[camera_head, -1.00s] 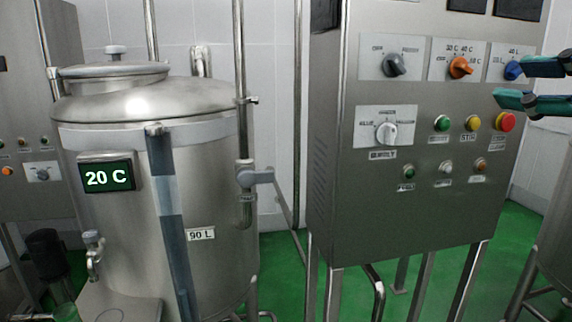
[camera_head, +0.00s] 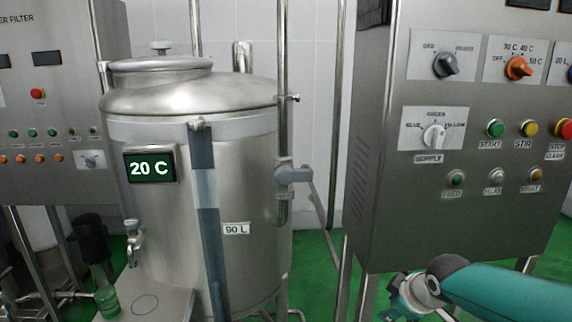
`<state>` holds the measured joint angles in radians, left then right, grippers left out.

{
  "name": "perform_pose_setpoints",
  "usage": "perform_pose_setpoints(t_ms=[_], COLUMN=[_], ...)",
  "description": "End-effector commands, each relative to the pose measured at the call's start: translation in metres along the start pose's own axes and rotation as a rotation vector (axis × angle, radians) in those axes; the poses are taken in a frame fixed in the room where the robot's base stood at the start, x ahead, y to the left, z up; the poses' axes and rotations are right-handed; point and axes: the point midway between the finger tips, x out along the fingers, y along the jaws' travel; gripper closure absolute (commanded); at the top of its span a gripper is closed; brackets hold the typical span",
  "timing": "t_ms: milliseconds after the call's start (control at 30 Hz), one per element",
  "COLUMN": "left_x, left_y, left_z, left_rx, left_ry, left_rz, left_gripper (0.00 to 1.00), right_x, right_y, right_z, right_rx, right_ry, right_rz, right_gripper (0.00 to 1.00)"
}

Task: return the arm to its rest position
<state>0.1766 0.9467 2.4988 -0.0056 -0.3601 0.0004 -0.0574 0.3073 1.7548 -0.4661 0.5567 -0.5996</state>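My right arm comes in at the lower right with a teal link and a grey wrist joint. My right gripper (camera_head: 412,298) is low in front of the control cabinet (camera_head: 455,225), below its knobs and buttons and clear of them. It is small and partly cut off by the bottom edge, so its fingers do not show clearly. I see nothing held in it. My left gripper is not in view.
A steel tank (camera_head: 245,180) with a 20 C display (camera_head: 152,165) stands left of the cabinet. Another panel (camera_head: 50,130) stands far left. Green floor shows between them.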

Motion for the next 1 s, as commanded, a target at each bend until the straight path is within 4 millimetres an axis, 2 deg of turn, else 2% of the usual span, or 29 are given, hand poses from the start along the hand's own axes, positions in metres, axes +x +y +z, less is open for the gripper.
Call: perform_pose_setpoints(t_ms=[33,100,167,200,267,300,367,400,467,500,633,667,700,800,900,1000], left_x=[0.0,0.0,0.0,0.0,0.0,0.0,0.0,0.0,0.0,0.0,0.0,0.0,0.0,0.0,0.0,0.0], left_y=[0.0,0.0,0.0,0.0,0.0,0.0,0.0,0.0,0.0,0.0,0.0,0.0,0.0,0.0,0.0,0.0], left_z=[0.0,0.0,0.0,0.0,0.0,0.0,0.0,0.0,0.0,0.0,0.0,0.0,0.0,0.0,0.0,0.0], left_rx=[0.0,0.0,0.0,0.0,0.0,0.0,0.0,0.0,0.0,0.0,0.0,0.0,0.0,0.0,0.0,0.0], left_ry=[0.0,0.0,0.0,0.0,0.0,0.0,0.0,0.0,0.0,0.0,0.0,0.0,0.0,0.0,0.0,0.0], left_rz=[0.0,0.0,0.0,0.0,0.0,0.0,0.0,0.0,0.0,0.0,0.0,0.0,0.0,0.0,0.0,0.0], left_gripper=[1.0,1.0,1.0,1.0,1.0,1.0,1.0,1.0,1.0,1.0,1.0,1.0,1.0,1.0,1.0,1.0], right_x=[0.032,0.068,0.094,0.11,0.13,0.141,0.153,0.159,0.163,0.163,0.148,0.143,0.14,0.143,0.151,0.151], right_y=[-0.025,-0.059,-0.092,-0.115,-0.151,-0.176,-0.215,-0.242,-0.282,-0.309,-0.383,-0.393,-0.394,-0.387,-0.377,-0.377], right_z=[0.018,0.039,0.059,0.073,0.094,0.108,0.13,0.143,0.164,0.176,0.206,0.21,0.211,0.209,0.203,0.203], right_rx=[0.03,0.079,0.129,0.167,0.229,0.276,0.353,0.408,0.499,0.564,0.794,0.851,0.921,1.052,1.116,1.116], right_ry=[-0.037,-0.075,-0.109,-0.133,-0.169,-0.195,-0.236,-0.265,-0.313,-0.348,-0.456,-0.471,-0.471,-0.448,-0.416,-0.416], right_rz=[-0.069,-0.15,-0.22,-0.266,-0.333,-0.377,-0.439,-0.477,-0.53,-0.559,-0.601,-0.588,-0.556,-0.476,-0.429,-0.429], right_gripper=[0.61,0.61,0.61,0.61,0.61,0.61,0.61,0.61,0.61,0.61,0.61,0.61,0.61,0.61,0.61,0.61])
